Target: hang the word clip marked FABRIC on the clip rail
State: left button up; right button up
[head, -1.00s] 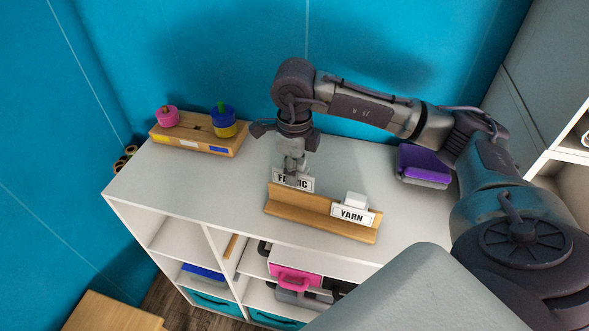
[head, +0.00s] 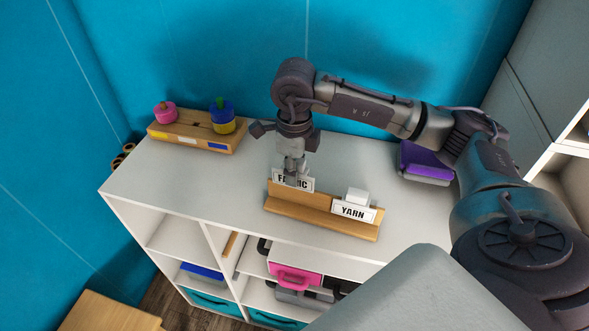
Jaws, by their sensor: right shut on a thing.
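The FABRIC word clip (head: 306,184) is a white card with black letters, at the left end of the wooden clip rail (head: 292,209). My right gripper (head: 293,176) points down and is shut on the clip, and its fingers hide the middle letters. The card's lower edge is at the rail's top edge; I cannot tell whether it is seated on it. The YARN word clip (head: 353,211) hangs at the rail's right part. My left gripper is not in view.
The rail stands on a white cubby shelf (head: 180,185). A wooden stand (head: 190,139) with pink and blue-yellow pieces is at the back left. A purple box (head: 426,160) lies at the right.

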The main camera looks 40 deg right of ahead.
jog(key=shift+f+b, duration=0.65)
jog(key=shift+f, duration=0.3)
jog(key=shift+f+b, duration=0.5)
jog(key=shift+b, duration=0.1)
jog(key=shift+f+b, duration=0.9)
jog(key=shift+f, duration=0.05)
jog(key=o, duration=1)
